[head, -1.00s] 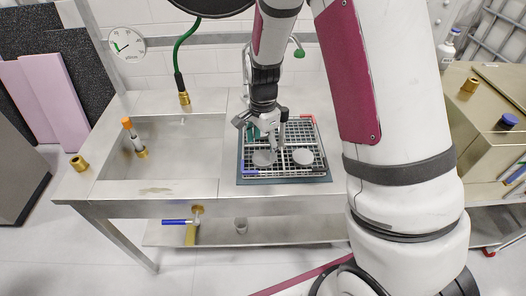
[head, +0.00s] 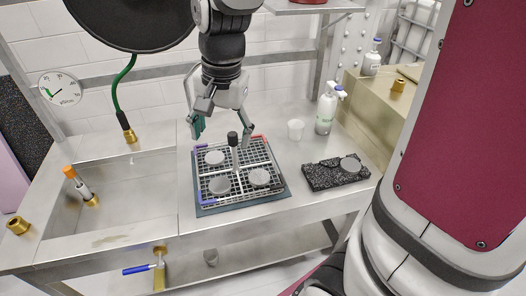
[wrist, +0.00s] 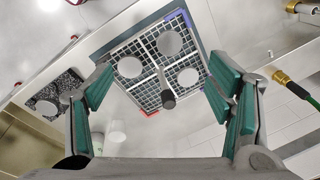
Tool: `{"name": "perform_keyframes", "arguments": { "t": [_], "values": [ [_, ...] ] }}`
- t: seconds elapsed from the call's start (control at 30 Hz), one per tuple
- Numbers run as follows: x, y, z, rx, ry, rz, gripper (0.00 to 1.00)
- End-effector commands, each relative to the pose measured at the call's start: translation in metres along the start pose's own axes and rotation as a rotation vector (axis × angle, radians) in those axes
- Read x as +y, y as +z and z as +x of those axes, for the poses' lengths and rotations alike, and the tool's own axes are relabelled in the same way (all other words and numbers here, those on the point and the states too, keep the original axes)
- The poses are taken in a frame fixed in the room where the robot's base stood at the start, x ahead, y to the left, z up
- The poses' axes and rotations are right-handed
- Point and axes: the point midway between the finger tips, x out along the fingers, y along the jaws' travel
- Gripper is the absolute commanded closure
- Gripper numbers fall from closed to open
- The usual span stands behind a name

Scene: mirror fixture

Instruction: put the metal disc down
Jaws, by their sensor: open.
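Three round grey metal discs lie flat in the gridded tray (head: 206,209): a back left disc (head: 214,158), a front left disc (head: 220,185) and a front right disc (head: 260,177). A fourth grey disc (head: 350,164) rests on a black speckled block (head: 322,178) right of the tray. My gripper (head: 222,132) is open and empty above the tray, fingers spread wide. In the wrist view my gripper (wrist: 160,78) has nothing between its teal pads. The tray's dark-topped upright post (wrist: 168,98) shows between them, apart from both fingers. I cannot tell which disc is meant.
A sink (head: 130,195) lies left of the tray, with an orange-capped tube (head: 76,181) in it. A white cup (head: 295,129) and a spray bottle (head: 327,108) stand behind the black block. A green hose (head: 121,90) hangs at the back.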

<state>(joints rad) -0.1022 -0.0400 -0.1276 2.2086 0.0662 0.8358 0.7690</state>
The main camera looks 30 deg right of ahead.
Motion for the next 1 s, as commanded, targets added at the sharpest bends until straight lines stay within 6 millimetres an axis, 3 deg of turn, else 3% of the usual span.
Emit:
{"name": "perform_keyframes", "arguments": {
  "t": [0.1,0.37,0.6,1.0],
  "values": [
    [0.024,0.023,-0.034,0.041,-0.043,-0.176,0.26],
    [0.080,0.073,-0.074,0.156,-0.073,-0.568,0.26],
    [0.113,0.100,-0.083,0.238,-0.054,-0.798,0.26],
    [0.119,0.105,-0.083,0.251,-0.045,-0.844,0.26]
  ]
}}
